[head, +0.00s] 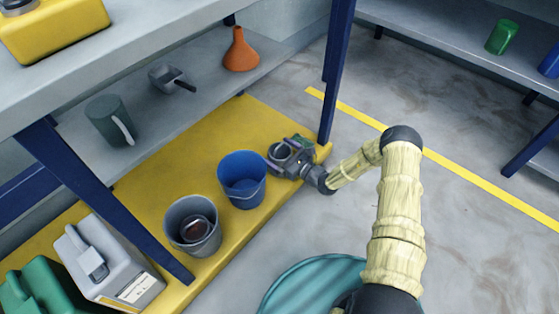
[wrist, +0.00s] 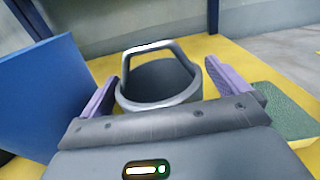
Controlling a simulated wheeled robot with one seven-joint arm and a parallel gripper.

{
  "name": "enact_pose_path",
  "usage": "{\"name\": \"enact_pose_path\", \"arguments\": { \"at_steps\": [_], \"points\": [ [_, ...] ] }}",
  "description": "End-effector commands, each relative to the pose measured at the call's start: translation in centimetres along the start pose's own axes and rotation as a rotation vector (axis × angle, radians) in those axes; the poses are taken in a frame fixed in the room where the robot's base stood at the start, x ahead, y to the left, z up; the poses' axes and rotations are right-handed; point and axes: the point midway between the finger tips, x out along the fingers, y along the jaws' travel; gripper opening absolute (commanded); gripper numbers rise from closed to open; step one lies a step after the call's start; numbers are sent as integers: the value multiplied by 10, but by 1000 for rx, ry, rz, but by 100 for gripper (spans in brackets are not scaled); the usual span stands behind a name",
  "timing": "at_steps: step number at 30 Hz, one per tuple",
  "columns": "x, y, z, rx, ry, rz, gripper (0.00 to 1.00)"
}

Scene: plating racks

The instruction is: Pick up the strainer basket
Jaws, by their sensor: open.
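The strainer basket (wrist: 160,82) is a dark grey round cup with a lighter rim and a raised loop handle. In the wrist view it stands upright on the yellow lower shelf, between the two purple fingers of my gripper (wrist: 160,72). The fingers are open, one on each side of it. I cannot tell whether either finger touches it. In the head view the basket (head: 279,152) is partly hidden by my gripper (head: 289,148), near the right end of the yellow shelf.
A blue bucket (head: 241,182) stands close on the left, also in the wrist view (wrist: 55,90). A green block (wrist: 282,112) lies close on the right. A grey bucket (head: 192,228) stands farther left. A blue post (head: 338,75) rises at the shelf end. Open floor lies right.

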Motion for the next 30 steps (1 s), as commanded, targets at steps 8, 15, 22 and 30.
{"name": "enact_pose_path", "arguments": {
  "at_steps": [8, 15, 22, 30],
  "points": [
    [0, 0, 0, 0, 0, 0, 53],
    [0, 0, 1, 0, -1, 0, 51],
    [0, 0, 16, 0, -1, 0, 51],
    [0, 0, 59, 0, -1, 0, 51]
  ]
}}
